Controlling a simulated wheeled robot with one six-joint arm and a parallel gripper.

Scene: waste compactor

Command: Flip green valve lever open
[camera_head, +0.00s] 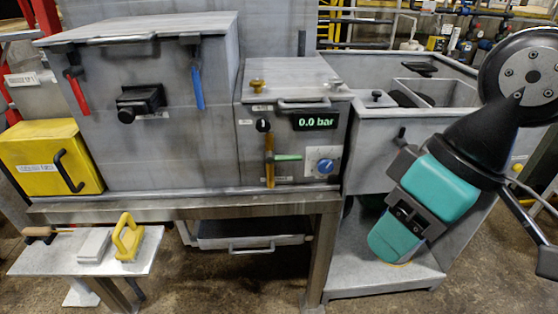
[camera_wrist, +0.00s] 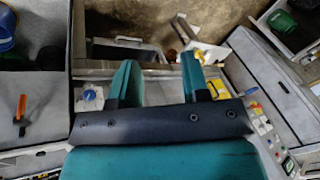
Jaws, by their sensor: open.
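The green valve lever (camera_head: 285,157) is on the front of the grey control box (camera_head: 247,140), in the middle of the head view. It lies about level, its left end at an upright yellow-brown pipe (camera_head: 269,172). My gripper (camera_head: 392,244) is to the right of the box and lower than the lever, pointing down and apart from it. In the wrist view my gripper (camera_wrist: 158,77) has its two teal fingers spread with nothing between them. I cannot make out the green lever surely in the wrist view.
A blue knob (camera_head: 325,166) on a white plate is right of the lever, under a display (camera_head: 316,121) reading 0.0 bar. The big grey compactor (camera_head: 160,165) with red and blue levers is at left. A grey sink (camera_head: 375,150) stands at right, and a small table (camera_head: 50,262) at lower left.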

